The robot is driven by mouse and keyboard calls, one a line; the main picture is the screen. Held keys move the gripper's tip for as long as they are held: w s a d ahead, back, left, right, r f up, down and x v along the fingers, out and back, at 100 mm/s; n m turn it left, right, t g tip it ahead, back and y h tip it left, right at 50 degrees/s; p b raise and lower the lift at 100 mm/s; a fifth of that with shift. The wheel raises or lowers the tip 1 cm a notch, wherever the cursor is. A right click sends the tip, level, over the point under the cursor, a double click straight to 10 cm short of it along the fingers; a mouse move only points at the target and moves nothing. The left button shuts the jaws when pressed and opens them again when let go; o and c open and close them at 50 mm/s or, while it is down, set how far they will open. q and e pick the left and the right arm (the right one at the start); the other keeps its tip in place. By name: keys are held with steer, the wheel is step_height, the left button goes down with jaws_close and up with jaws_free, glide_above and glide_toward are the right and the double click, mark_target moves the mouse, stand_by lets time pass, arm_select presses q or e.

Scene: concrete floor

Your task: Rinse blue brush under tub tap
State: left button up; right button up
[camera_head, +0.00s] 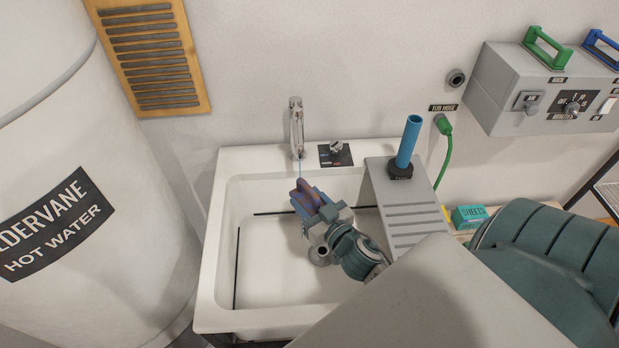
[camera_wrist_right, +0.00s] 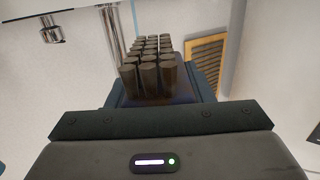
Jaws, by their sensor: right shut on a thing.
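The white tub (camera_head: 232,158) stands against the wall. Its chrome tap (camera_head: 297,128) is at the back rim, with a thin bluish stream (camera_head: 299,172) below the spout. My right gripper (camera_head: 318,212) is shut on the blue brush (camera_head: 304,194) inside the tub, and the brush is just under the spout. The stream seems to reach the brush's top. My left gripper is not in view.
A grey ribbed board (camera_head: 408,222) covers the tub's right side and carries a blue cylinder (camera_head: 409,142) in a dark holder. A green hose (camera_head: 446,158) hangs behind it. A white water heater (camera_head: 95,190) stands close on the left. The tub's left floor is clear.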

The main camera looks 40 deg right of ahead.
steer(key=shift+w+d+f+b, duration=0.2)
steer(key=shift+w+d, duration=0.3)
steer(key=shift+w, duration=0.2)
steer(key=shift+w+d+f+b, duration=0.15)
steer(key=shift+w+d, duration=0.3)
steer(key=shift+w, duration=0.25)
steer(key=shift+w+d+f+b, duration=0.2)
steer(key=shift+w+d, duration=0.3)
steer(key=shift+w, duration=0.2)
steer(key=shift+s+d+b, duration=0.35)
steer(key=shift+d+b, duration=0.15)
steer(key=shift+b, duration=0.45)
steer(key=shift+r, duration=0.1)
steer(key=shift+w+a+p, duration=0.35)
steer(key=shift+a+p, duration=0.2)
steer(key=shift+p, duration=0.1)
